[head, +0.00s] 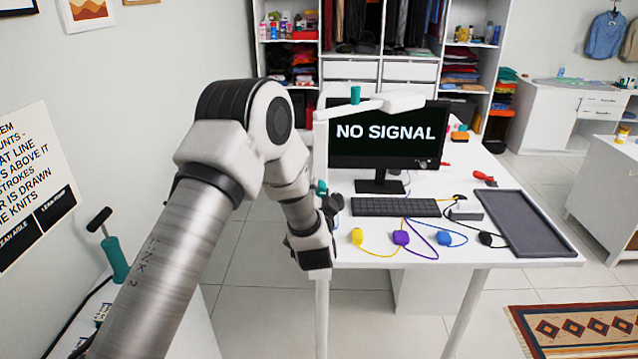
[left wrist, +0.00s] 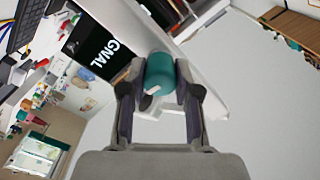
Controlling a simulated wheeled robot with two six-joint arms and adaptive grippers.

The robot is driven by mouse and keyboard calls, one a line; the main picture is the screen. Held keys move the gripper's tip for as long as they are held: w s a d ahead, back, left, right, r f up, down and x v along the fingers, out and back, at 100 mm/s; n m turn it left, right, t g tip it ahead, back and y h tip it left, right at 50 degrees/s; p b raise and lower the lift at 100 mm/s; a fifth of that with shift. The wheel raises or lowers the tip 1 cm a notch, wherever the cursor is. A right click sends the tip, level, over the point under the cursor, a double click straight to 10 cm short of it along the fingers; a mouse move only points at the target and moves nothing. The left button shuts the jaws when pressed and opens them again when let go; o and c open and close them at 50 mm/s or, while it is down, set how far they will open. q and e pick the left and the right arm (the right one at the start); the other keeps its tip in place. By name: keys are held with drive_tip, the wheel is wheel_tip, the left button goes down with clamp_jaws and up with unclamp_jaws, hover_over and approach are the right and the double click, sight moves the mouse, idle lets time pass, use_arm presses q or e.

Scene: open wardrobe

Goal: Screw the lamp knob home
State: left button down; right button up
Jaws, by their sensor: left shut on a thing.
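The lamp is white, with an upright post (head: 321,145) at the desk's left edge and a horizontal arm carrying a white head (head: 403,101). A teal knob (head: 321,187) sits low on the post. A second teal knob (head: 355,95) stands on the lamp's arm. My left gripper (head: 326,197) is at the lower knob. In the left wrist view, its fingers are shut around a teal knob (left wrist: 160,72), with the white lamp part right behind it. The knob's thread and any gap behind it are hidden. My right gripper is not in view.
The white desk (head: 440,181) holds a monitor (head: 388,135), a keyboard (head: 395,206), a dark tray (head: 525,222) and several coloured plugs with cables near the front edge. A teal-handled tool (head: 115,259) stands at the left. The floor left of the desk is clear.

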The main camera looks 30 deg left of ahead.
use_arm(q)
drive_tip(key=m+p, duration=0.3)
drive_tip(key=m, duration=0.1)
drive_tip(key=shift+r, duration=0.2)
drive_tip(key=m+p, duration=0.2)
drive_tip(key=m, duration=0.1)
drive_tip(key=shift+f, duration=0.1)
drive_tip(key=c, duration=0.5)
unclamp_jaws()
drive_tip(key=shift+f, duration=0.1)
drive_tip(key=shift+v, duration=1.1)
drive_tip(key=v, duration=0.5)
drive_tip(key=shift+s+d, duration=0.2)
drive_tip(key=shift+s, duration=0.15)
